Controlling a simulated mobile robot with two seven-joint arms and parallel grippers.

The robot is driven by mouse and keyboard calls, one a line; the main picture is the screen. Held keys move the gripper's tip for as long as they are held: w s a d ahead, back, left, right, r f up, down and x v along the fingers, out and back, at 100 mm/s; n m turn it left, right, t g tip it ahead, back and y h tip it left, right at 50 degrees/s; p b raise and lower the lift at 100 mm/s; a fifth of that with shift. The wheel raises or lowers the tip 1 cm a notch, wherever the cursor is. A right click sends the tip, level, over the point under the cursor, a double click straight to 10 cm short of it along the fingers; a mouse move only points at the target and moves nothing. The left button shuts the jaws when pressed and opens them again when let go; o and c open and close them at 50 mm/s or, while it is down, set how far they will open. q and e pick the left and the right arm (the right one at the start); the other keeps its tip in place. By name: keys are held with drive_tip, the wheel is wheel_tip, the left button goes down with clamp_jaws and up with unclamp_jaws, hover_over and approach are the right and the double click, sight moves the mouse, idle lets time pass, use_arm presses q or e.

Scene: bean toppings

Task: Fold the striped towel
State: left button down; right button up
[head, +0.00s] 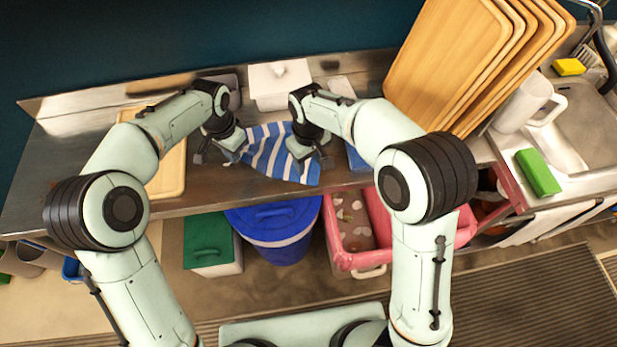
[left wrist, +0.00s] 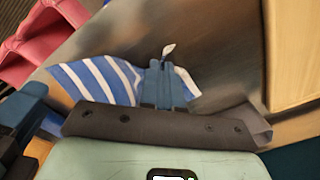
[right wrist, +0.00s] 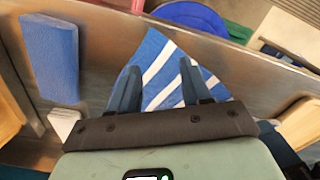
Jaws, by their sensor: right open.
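The blue-and-white striped towel (head: 272,158) lies on the metal counter between my two grippers, partly hidden by them. My left gripper (head: 216,157) is at the towel's left end. In the left wrist view its fingers (left wrist: 160,78) are close together, with a small white bit of towel (left wrist: 168,50) sticking out past the tips, so it is shut on the towel. My right gripper (head: 312,160) is over the towel's right part. In the right wrist view its fingers (right wrist: 158,72) are apart, with towel (right wrist: 165,80) showing between and below them.
A wooden tray (head: 168,175) lies to the left, and a white lidded container (head: 280,84) stands behind the towel. A blue block (right wrist: 50,55) lies near my right gripper. Large wooden boards (head: 445,55) stand at the right. Bins, including a blue one (head: 275,235), stand below the counter's front edge.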

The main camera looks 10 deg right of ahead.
sight(309, 180)
drive_tip(key=shift+f, duration=3.25)
clamp_jaws()
drive_tip(key=shift+r, duration=2.5)
